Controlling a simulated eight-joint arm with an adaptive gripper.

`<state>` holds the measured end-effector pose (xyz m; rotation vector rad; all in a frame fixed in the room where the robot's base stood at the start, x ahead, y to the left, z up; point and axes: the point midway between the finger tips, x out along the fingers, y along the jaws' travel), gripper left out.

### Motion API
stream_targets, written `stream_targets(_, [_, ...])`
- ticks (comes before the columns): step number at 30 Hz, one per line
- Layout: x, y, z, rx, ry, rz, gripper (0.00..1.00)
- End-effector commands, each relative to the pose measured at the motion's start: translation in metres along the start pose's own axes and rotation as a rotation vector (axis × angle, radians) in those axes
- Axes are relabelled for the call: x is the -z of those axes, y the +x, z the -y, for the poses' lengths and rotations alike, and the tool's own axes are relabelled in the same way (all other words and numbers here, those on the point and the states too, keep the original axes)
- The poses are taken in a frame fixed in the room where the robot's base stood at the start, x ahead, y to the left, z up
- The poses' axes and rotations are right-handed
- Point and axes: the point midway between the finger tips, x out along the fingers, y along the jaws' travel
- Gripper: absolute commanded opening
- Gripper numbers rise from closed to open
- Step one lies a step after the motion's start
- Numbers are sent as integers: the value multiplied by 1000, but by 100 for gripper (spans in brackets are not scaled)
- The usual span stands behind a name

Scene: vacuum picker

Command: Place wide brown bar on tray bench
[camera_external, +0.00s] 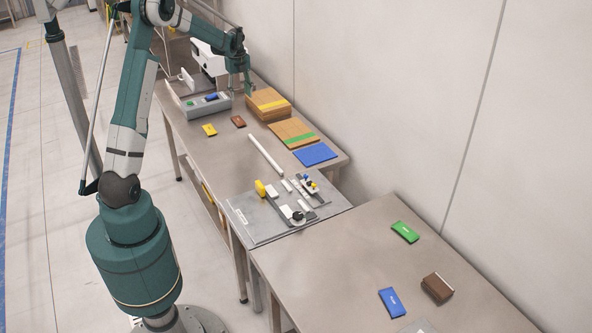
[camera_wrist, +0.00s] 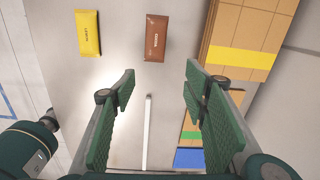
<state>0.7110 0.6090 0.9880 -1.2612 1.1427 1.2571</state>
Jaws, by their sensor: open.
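A small brown bar (camera_external: 238,121) with a printed label lies flat on the far bench (camera_external: 195,135), right of a yellow bar. It also shows in the wrist view (camera_wrist: 157,38), beyond my fingertips. A thicker brown bar (camera_external: 437,288) lies on the near right bench (camera_external: 340,275). I cannot tell for sure which one is the wide one. A grey tray (camera_external: 207,109) on the far bench holds a green bar and a blue bar. My gripper (camera_external: 239,92) is open and empty, above the far bench beside the tray; its spread fingers show in the wrist view (camera_wrist: 160,72).
Cardboard boxes with a yellow stripe (camera_external: 268,104) stand close right of my gripper. A green-striped board (camera_external: 293,133), a blue sheet (camera_external: 315,154), a white rod (camera_external: 265,155) and a fixture plate (camera_external: 255,222) lie nearer. Green (camera_external: 405,231) and blue (camera_external: 392,302) bars lie on the near bench.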

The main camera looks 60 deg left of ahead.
Motion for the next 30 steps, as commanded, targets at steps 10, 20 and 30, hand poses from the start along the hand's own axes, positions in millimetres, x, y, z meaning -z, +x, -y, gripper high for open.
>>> stream_targets(10, [87,-67,5,59,-160,29,45])
stream_targets(20, [169,-121,-4,126,-324,38,45])
stream_targets(30, [252,-166,-28,198,-490,26,45])
